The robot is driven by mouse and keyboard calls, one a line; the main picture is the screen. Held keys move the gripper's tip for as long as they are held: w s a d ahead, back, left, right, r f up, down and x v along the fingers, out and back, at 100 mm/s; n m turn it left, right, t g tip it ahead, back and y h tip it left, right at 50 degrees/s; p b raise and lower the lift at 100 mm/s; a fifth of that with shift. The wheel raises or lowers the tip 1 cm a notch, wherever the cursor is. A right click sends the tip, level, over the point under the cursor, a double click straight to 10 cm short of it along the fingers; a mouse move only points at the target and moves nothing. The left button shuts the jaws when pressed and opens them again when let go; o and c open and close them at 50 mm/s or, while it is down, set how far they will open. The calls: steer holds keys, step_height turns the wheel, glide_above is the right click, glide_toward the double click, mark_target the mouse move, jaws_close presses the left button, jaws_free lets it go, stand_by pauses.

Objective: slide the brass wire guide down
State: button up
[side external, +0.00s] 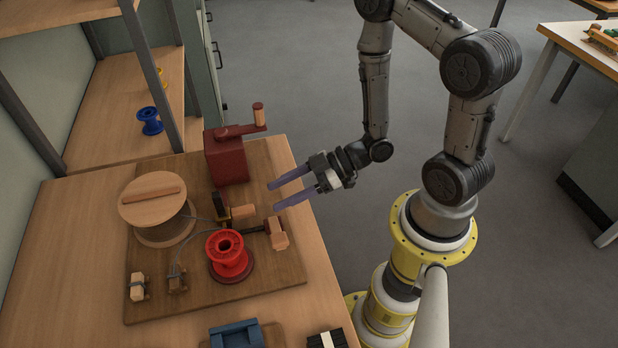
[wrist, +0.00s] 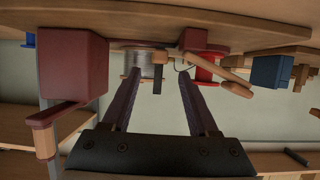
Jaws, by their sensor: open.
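The brass wire guide (side external: 224,216) is a small piece at a dark upright post, with a wooden grip (side external: 243,212) beside it, between the big wooden-topped spool and the red crank box. In the wrist view, the upside-down guide area (wrist: 160,57) shows between my fingertips, partly too small to make out. My gripper (side external: 272,197) is open and empty, its two purple-grey fingers pointing left toward the guide, apart from it. The fingers also show in the wrist view (wrist: 160,75).
A dark red crank box (side external: 226,160) stands behind the guide. A large wire spool (side external: 154,188) is to the left, a red spool (side external: 229,252) in front. A wooden-handled lever (side external: 278,234) lies near my fingers. A blue block (side external: 236,334) sits at the front.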

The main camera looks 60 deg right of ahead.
steer(key=v, duration=0.6)
steer(key=shift+s+d, duration=0.2)
steer(key=shift+s, duration=0.05)
steer(key=shift+r, duration=0.1)
steer(key=shift+a, duration=0.15)
